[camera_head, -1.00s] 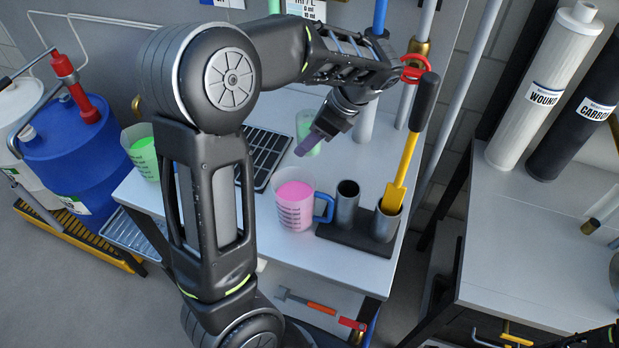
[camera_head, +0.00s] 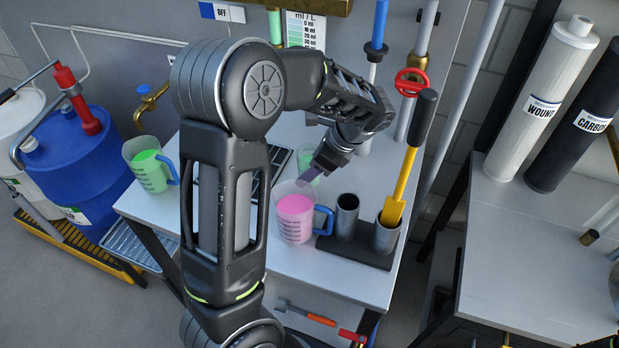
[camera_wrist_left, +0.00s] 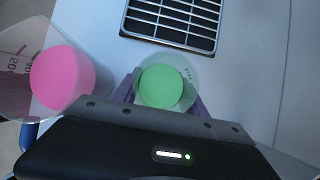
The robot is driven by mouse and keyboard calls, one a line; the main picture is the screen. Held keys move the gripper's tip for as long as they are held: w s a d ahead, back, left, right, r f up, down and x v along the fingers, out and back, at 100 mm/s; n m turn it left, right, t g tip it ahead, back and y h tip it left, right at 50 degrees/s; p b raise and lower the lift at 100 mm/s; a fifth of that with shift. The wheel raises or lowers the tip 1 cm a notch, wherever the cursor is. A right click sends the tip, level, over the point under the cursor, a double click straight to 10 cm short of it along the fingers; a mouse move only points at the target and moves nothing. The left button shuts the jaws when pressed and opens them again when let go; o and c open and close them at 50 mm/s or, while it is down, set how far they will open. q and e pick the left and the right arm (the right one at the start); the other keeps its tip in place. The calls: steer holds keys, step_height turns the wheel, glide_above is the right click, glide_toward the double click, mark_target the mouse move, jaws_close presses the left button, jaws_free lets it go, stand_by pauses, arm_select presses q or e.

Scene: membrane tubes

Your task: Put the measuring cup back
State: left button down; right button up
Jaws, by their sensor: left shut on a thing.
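A small clear measuring cup with green liquid (camera_head: 307,161) is between the purple fingers of my left gripper (camera_head: 311,171). In the left wrist view the cup (camera_wrist_left: 162,88) has one finger on each side, so the gripper is shut on it. The cup looks upright; I cannot tell whether its base touches the bench. A larger measuring jug with pink liquid and a blue handle (camera_head: 294,228) stands just in front of the gripper. Another jug with green liquid and a blue handle (camera_head: 149,170) stands at the bench's left edge. My right gripper is not in view.
A dark grated tray (camera_wrist_left: 172,20) lies beyond the held cup. A black block with two metal tubes (camera_head: 352,252) stands right of the pink jug; a yellow tool (camera_head: 402,182) leans in one tube.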

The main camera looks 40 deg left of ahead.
arm_select(q)
steer(key=shift+f, duration=1.9)
steer(key=shift+f, duration=0.15)
steer(key=c, duration=0.6)
jaws_free()
steer(key=v, duration=1.2)
steer(key=shift+r+b, duration=0.2)
steer(key=shift+b, duration=0.15)
